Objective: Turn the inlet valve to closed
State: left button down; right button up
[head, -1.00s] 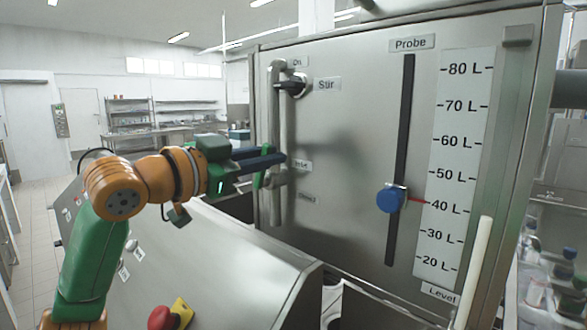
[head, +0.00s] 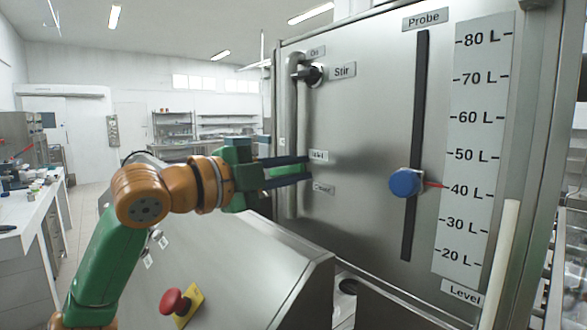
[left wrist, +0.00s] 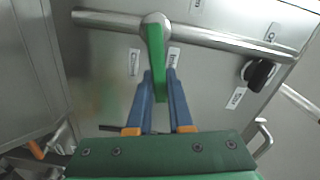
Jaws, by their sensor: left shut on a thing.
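The inlet valve's green lever (head: 287,172) sits on the vertical steel pipe (head: 291,112), left of the "Inlet" label (head: 319,156) and above the "Closed" label (head: 323,188). In the left wrist view the lever (left wrist: 156,62) stands crosswise to the pipe (left wrist: 222,37), from its round hub toward my gripper. My left gripper (head: 308,170) is shut on the lever, with one dark blue finger above it and one below. The fingers (left wrist: 160,76) also flank its end in the left wrist view. My right gripper is not in view.
The black stir knob (head: 312,74) is higher on the tank panel. The blue probe knob (head: 405,182) is on a slot beside the level scale (head: 476,140). A sloped steel console (head: 225,255) with a red emergency button (head: 175,301) lies below my left arm.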

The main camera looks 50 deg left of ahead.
pick_arm(q)
jog(key=shift+d+f+m+b, duration=0.1)
jog(key=shift+f+m+b, duration=0.6)
jog(key=shift+m, duration=0.7)
jog(key=shift+f, duration=0.2)
jog(key=c, duration=0.8)
grip_release()
jog(key=shift+s, duration=0.1)
jog(key=shift+r, duration=0.1)
jog(key=s+b, duration=0.1)
jog(key=s, duration=0.1)
jog(key=s+b, duration=0.1)
jog(key=s, duration=0.1)
jog(key=s+b, duration=0.1)
jog(key=s, duration=0.2)
jog(key=shift+a, duration=0.25)
